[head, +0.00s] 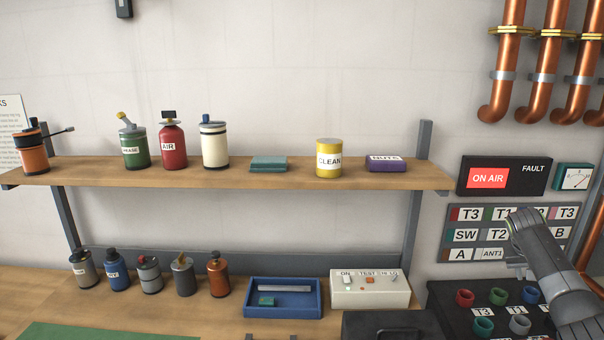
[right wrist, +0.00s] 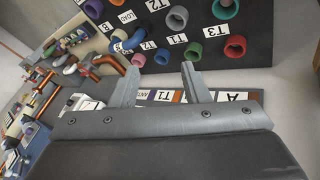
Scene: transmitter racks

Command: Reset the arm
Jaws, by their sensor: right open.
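My right arm comes in from the right edge of the head view. Its gripper (head: 517,264) is in front of the label panel (head: 459,213), and its fingers show only in small part there. In the right wrist view the two fingers of my right gripper (right wrist: 160,70) stand wide apart with nothing between them. The label panel (right wrist: 163,97) shows behind and between the fingers. The black sloped board with coloured sockets (right wrist: 265,27) lies beyond the fingertips. My left gripper is in neither view.
A wooden shelf (head: 226,175) holds cans, a red AIR bottle (head: 172,145) and a purple NUTS box (head: 386,164). Below, a blue tray (head: 284,313) and a switch box (head: 369,296) stand on the bench. An ON AIR box (head: 503,177) and copper pipes (head: 546,60) are at right.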

